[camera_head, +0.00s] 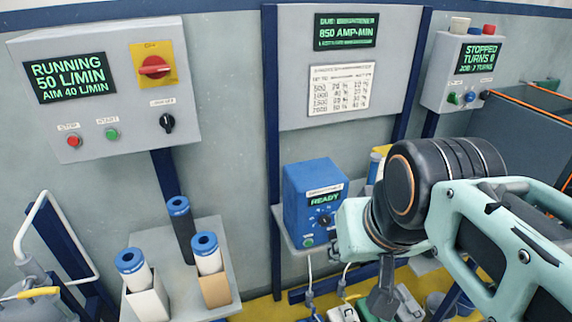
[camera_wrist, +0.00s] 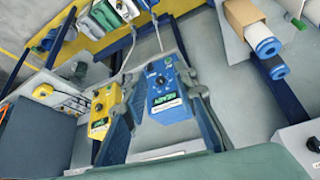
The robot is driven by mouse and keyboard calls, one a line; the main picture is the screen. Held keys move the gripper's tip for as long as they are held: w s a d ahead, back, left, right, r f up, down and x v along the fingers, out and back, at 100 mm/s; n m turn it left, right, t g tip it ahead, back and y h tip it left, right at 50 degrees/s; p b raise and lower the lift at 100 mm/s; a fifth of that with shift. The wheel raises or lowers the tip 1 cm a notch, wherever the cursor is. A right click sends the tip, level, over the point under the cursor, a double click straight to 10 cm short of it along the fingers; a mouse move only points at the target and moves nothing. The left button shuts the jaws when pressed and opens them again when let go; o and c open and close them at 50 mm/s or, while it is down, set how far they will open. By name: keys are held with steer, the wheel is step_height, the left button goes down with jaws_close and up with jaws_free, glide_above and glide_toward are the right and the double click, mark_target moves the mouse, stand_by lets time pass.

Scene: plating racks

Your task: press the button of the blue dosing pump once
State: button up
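The blue dosing pump (camera_head: 312,199) stands on a small grey shelf left of my gripper in the head view. Its front has a screen reading READY, a dark knob and a green button (camera_head: 308,242) low down. In the wrist view the pump (camera_wrist: 185,112) appears upside down between my gripper's fingers (camera_wrist: 157,78). The fingers are apart, with nothing held between them. In the head view only part of my gripper (camera_head: 384,298) shows, pointing down to the right of the pump. I cannot tell how far the fingertips are from the pump.
A yellow pump (camera_wrist: 101,112) is beside the blue one, mostly hidden by my arm in the head view. A control box reading RUNNING (camera_head: 110,85) hangs at left and another reading STOPPED (camera_head: 462,75) at right. Blue-capped cylinders (camera_head: 207,255) stand on a left shelf.

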steer(key=shift+a, duration=0.2)
steer(key=shift+d, duration=0.1)
